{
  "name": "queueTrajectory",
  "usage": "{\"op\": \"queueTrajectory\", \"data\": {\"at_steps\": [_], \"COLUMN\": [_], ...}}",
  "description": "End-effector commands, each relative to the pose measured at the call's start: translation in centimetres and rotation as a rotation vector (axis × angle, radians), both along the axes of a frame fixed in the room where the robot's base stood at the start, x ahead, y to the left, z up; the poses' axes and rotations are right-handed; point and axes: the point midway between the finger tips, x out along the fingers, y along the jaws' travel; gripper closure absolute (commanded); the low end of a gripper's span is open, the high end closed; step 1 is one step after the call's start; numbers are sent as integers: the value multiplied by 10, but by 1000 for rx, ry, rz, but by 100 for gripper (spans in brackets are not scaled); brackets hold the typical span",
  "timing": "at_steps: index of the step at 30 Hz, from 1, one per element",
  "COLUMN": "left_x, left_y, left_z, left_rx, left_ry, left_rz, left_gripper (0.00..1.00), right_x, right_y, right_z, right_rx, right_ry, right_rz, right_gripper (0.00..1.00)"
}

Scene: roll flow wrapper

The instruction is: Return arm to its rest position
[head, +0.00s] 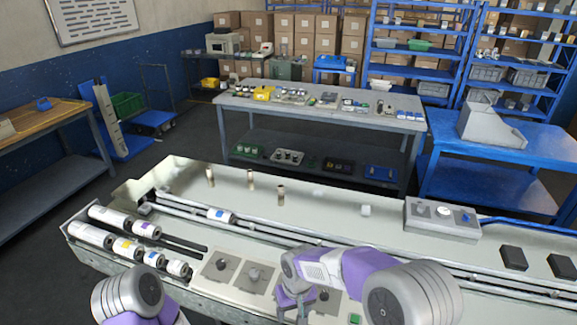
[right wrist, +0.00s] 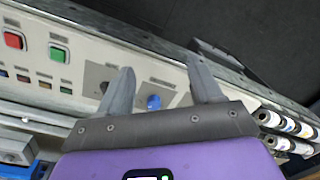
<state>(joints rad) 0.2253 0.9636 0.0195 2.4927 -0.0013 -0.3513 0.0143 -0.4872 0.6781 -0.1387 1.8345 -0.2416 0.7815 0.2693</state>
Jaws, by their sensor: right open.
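My right arm (head: 385,285) reaches in from the lower right in the head view. Its gripper (head: 293,303) hangs over the front control panel of the wrapper machine (head: 330,210). In the right wrist view the gripper (right wrist: 160,82) is open, its two grey fingers apart with nothing held between them.
Several white rolls (head: 110,216) lie at the machine's left end, and one roll (head: 220,215) sits on the rails. Red (right wrist: 14,40) and green (right wrist: 58,54) buttons are on the panel. Upright pegs (head: 251,180) and a grey control box (head: 440,218) stand farther back.

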Motion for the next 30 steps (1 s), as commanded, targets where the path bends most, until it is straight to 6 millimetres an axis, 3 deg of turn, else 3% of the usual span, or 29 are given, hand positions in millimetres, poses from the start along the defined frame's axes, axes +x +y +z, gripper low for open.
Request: {"op": "queueTrajectory", "data": {"at_steps": [1, 8, 11, 15, 18, 24, 30], "left_x": [1, 1, 1, 2, 2, 2, 2], "left_y": [0, 0, 0, 0, 0, 0, 0], "left_z": [-8, -29, -43, -66, -78, -89, -89], "left_rx": [1, 0, 0, 0, 0, 0, 0], "left_ry": [-3, -2, -1, -2, -2, -2, -2], "left_rz": [1, 0, -1, 1, 0, 1, 0], "left_gripper": [57, 57, 57, 57, 57, 57, 57], "right_x": [-4, -30, -54, -99, -128, -160, -164], "right_y": [-7, -29, -43, -62, -72, -83, -84], "right_z": [-24, -114, -165, -234, -265, -288, -289], "right_rx": [15, 114, 169, 246, 277, 296, 297], "right_ry": [17, 54, 71, 80, 72, 51, 42], "right_rz": [-18, -103, -174, -312, -404, -507, -522], "right_gripper": [35, 35, 35, 35, 35, 35, 35]}}
